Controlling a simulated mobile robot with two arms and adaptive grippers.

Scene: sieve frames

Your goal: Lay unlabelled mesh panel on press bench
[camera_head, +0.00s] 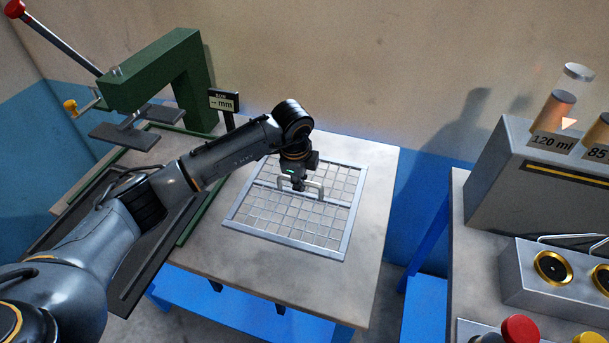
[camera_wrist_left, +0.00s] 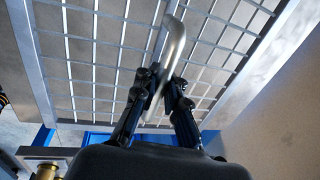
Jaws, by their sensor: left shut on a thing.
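The mesh panel (camera_head: 283,223) is a square metal grid in a light frame with a bar handle across its middle. In the head view it is over the right part of the bench top (camera_head: 375,200); I cannot tell whether it touches the top. No label shows on it. My left gripper (camera_head: 301,187) is above the panel's middle and shut on its handle (camera_head: 318,190). The left wrist view shows the fingers (camera_wrist_left: 163,88) closed around the handle (camera_wrist_left: 174,50), with the mesh (camera_wrist_left: 105,55) beyond. My right gripper is not in view.
A green press (camera_head: 170,65) with a red-knobbed lever stands at the left of the bench, next to a small "mm" display (camera_head: 224,101). A dark tray-like bed lies under my left arm. A second bench at right holds a grey dispenser (camera_head: 530,165) and a box with gold rings (camera_head: 560,280).

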